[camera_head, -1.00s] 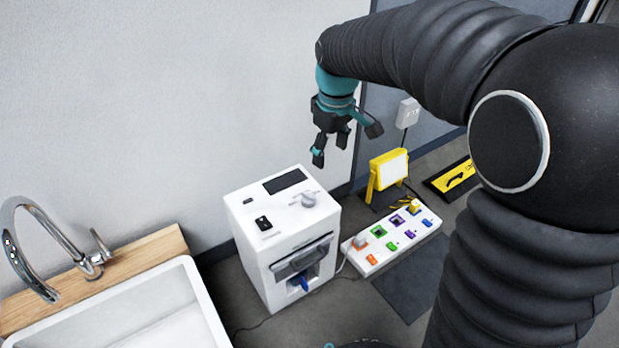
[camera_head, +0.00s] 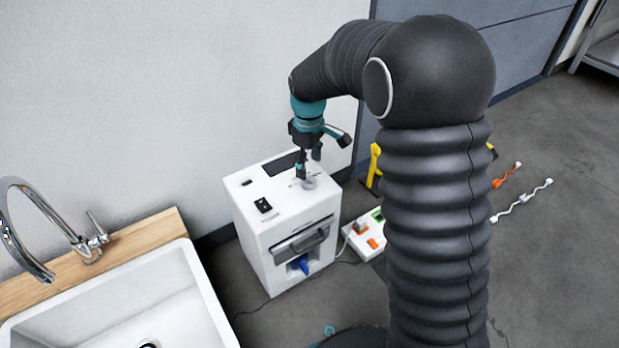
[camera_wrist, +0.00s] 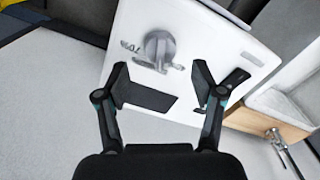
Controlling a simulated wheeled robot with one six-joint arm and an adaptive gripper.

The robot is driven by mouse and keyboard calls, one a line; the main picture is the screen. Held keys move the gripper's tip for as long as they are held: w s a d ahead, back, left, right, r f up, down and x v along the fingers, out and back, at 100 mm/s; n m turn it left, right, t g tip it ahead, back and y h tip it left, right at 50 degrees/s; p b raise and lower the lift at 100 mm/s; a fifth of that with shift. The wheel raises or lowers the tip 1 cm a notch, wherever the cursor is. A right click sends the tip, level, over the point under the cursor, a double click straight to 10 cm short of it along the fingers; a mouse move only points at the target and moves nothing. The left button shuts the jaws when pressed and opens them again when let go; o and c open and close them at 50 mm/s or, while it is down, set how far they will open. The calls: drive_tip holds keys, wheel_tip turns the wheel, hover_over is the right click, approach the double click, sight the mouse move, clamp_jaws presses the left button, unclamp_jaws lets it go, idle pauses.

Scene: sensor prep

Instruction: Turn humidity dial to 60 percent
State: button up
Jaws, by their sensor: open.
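The humidity dial is a round grey knob with a raised grip on top of a white machine (camera_head: 262,225). In the head view the dial (camera_head: 309,183) is partly hidden by my gripper (camera_head: 308,174), which hangs just above it. In the wrist view the dial (camera_wrist: 158,46) shows whole, just beyond and between the fingertips. My gripper (camera_wrist: 163,82) is open and empty there, its two fingers apart. I cannot tell whether a fingertip touches the dial.
A sink (camera_head: 195,300) with a tap stands at left. A wall is close behind. A power strip (camera_head: 364,245) lies right of the machine, partly behind my arm.

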sight(309, 176)
drive_tip(key=shift+f, duration=2.55)
drive_tip(key=c, duration=1.1)
